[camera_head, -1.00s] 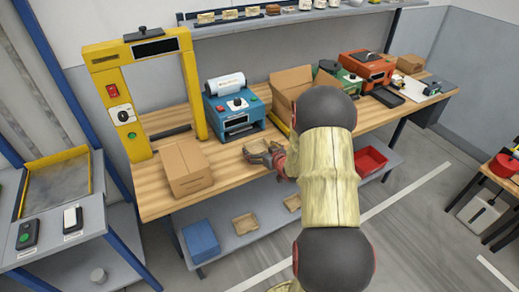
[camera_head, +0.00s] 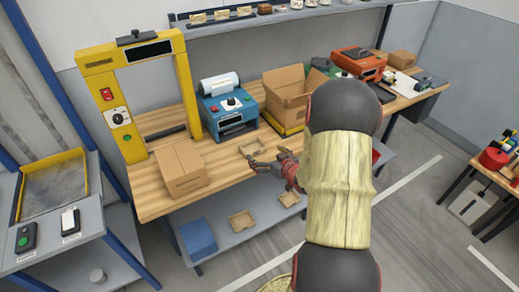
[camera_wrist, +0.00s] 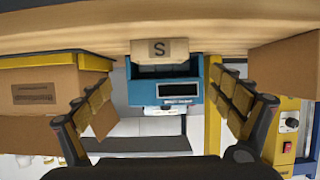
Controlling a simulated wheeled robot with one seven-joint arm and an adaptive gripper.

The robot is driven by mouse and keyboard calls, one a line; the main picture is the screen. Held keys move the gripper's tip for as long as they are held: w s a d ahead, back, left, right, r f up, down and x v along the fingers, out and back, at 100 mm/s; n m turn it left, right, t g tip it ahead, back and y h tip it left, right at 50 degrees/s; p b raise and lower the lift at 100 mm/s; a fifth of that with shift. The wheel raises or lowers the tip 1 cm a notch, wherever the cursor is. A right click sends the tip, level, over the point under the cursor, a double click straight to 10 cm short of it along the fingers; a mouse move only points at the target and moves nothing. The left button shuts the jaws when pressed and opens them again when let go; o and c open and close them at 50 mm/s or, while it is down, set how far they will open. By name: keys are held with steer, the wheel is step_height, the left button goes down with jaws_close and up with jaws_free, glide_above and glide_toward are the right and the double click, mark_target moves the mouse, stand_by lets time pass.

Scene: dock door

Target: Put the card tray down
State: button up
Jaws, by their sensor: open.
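The card tray (camera_head: 251,149) is a small, shallow cardboard tray resting on the wooden bench in front of the blue machine.
A closed carton (camera_head: 182,168) stands left of the tray, an open carton (camera_head: 290,105) to the right. The blue machine (camera_head: 229,105) is behind, the yellow frame (camera_head: 190,90) at left. More small trays (camera_head: 242,220) lie on the lower shelf.

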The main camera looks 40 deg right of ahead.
steer(key=a+r+n+g+h, duration=0.1)
steer(key=a+r+g, duration=0.2)
steer(key=a+r, duration=1.1)
steer(key=s+a+r+n+g+y, duration=0.1)
steer(key=s+a+r, duration=0.3)
steer(key=s+a, duration=0.6)
steer(key=s+a+r+g+y, duration=0.3)
steer(key=s+a+r, duration=0.1)
steer(key=s+a, duration=0.7)
steer(key=shift+s+r+n, duration=0.15)
steer(key=shift+r+n, duration=0.1)
steer(key=shift+n, duration=0.15)
